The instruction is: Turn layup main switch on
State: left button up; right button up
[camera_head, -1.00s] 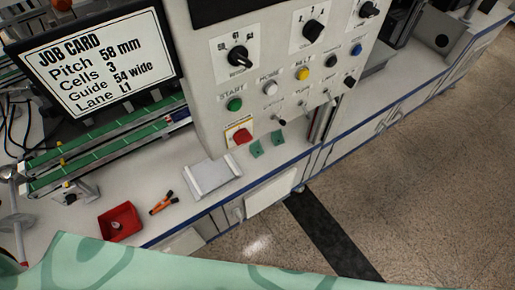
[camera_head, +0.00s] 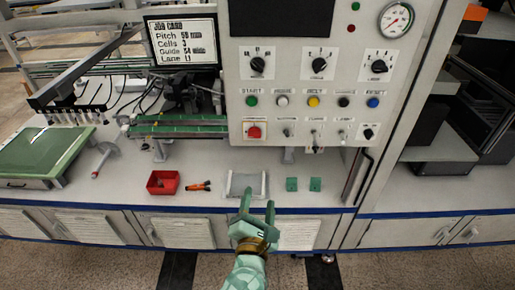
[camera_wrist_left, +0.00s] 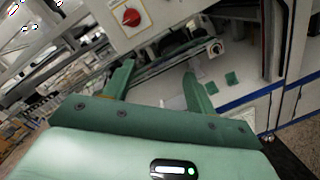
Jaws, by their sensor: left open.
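The control panel (camera_head: 300,90) faces me with rotary knobs, coloured buttons and small toggle levers. A red rotary switch (camera_head: 254,131) on a pale, yellow-edged plate sits at its lower left, under the green START button (camera_head: 251,101). Its label is too small to read in the head view. The red switch also shows at the top of the left wrist view (camera_wrist_left: 131,17). My left gripper (camera_head: 259,201) is open and empty, below the panel and in front of the bench. Its two fingers spread in the left wrist view (camera_wrist_left: 158,70), apart from the switch. My right gripper is not in view.
Below the panel, the bench holds a red bin (camera_head: 162,183), an orange-handled tool (camera_head: 198,186), a clear-sided tray (camera_head: 240,184) and two green pieces (camera_head: 303,184). A job card screen (camera_head: 182,41) stands left of the panel. A conveyor (camera_head: 178,126) runs beneath it.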

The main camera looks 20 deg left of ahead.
pick_arm(q)
notch_tip(320, 180, up, 7)
jog(key=a+n+y, duration=0.2)
jog(key=n, duration=0.7)
jog(key=b, duration=0.2)
send_near(254, 136)
jog(key=shift+g, duration=0.4)
jog(key=x, duration=0.9)
jog(key=shift+w+r, duration=0.2)
jog(key=shift+r, duration=0.1)
jog(key=c, duration=1)
